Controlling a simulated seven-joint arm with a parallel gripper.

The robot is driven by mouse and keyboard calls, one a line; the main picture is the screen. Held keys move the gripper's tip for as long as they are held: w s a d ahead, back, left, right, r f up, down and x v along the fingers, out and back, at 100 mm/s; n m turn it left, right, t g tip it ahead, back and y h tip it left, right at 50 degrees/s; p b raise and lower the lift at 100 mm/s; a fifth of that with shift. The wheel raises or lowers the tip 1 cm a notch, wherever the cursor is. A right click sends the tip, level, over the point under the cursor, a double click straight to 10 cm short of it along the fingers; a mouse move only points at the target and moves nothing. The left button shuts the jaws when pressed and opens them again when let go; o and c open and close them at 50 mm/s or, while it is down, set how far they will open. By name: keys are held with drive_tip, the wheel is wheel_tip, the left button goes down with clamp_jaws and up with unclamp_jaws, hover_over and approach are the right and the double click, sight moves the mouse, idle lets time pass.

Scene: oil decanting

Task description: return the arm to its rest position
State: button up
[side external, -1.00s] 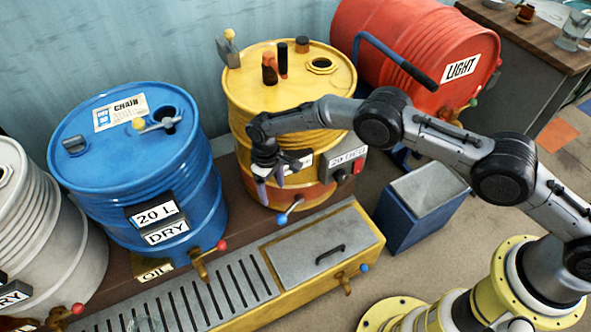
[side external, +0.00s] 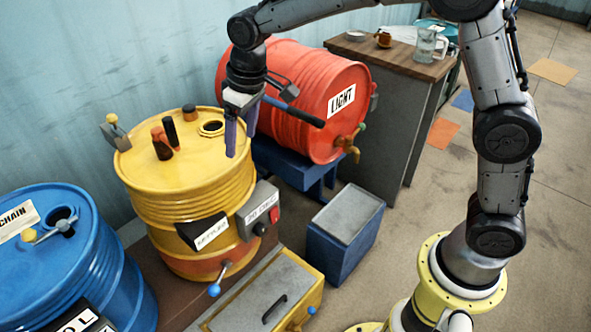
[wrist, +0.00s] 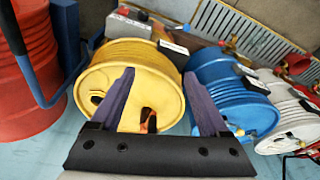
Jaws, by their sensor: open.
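My gripper (side external: 240,138) points down with its two purple fingers apart and nothing between them. In the side external view it appears at the right edge of the yellow drum (side external: 150,170), in front of the red drum (side external: 262,90). In the wrist view my gripper (wrist: 160,95) shows both fingers spread, with the yellow drum (wrist: 140,52) behind and between them. My arm is raised, and its upper links run out of the top of the side external view.
The red drum labelled LIGHT lies on a blue stand with a blue bar beside my gripper. A blue drum (side external: 95,250) stands at left. A blue bin (side external: 335,255) sits on the floor. A wooden-topped cabinet (side external: 390,58) holds a glass jug (side external: 428,45). Floor at right is open.

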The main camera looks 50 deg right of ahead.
drive_tip(key=s+d+r+m+t, duration=0.1)
drive_tip(key=s+d+r, duration=0.3)
drive_tip(key=s, duration=0.4)
drive_tip(key=s+d+r+m+t, duration=0.1)
drive_tip(key=s+d+r, duration=0.35)
drive_tip(key=s, duration=0.25)
drive_tip(key=s+d+f, duration=0.1)
drive_tip(key=s+d, duration=0.1)
drive_tip(key=s, duration=0.5)
drive_tip(key=s+d+f+m+t, duration=0.1)
drive_tip(key=s+d+f, duration=0.1)
drive_tip(key=s, duration=0.5)
drive_tip(key=shift+s+d+f+h, duration=0.2)
drive_tip(key=shift+s+f+h, duration=0.05)
drive_tip(key=shift+s+h, duration=0.1)
drive_tip(key=shift+o, duration=0.3)
idle(0.6)
